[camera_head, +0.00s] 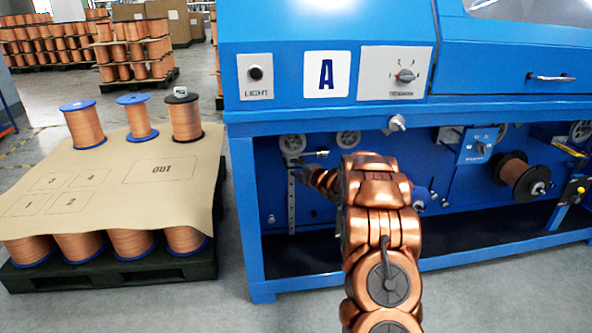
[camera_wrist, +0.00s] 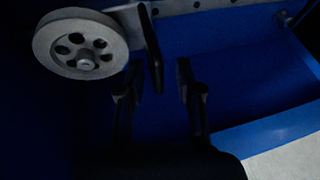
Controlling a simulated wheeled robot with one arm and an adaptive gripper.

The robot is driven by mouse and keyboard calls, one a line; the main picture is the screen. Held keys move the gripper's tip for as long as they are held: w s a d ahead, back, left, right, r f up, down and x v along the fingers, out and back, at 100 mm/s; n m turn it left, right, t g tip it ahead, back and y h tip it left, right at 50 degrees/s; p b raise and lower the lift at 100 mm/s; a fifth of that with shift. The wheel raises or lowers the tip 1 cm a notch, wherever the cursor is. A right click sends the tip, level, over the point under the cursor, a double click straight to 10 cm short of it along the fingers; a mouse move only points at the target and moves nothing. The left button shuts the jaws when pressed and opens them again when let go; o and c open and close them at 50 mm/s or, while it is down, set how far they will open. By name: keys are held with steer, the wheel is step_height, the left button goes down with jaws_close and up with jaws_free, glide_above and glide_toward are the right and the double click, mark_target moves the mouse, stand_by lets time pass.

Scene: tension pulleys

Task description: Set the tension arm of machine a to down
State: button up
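Machine A (camera_head: 330,115) is the blue cabinet marked with a white "A" plate. In its open lower bay, a light pulley (camera_head: 292,143) sits at the left, close to my gripper (camera_head: 303,166). In the wrist view a grey pulley wheel with holes (camera_wrist: 80,45) is at the upper left, on a grey bar (camera_wrist: 185,8). A dark handle-like rod (camera_wrist: 150,45) points down from beside the wheel, between the fingers of my gripper (camera_wrist: 160,80). The fingers are apart, with gaps showing on both sides of the rod. The picture is dark; contact is hard to tell.
A second pulley (camera_head: 347,138) is right of the first. A perforated upright strip (camera_head: 291,205) stands below. A copper spool (camera_head: 515,176) is at the bay's right. A pallet with a brown cardboard sheet (camera_head: 115,180) and spools stands left, with grey floor between.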

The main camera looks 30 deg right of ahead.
steer(key=shift+w, duration=0.25)
jaws_close()
stand_by(0.7)
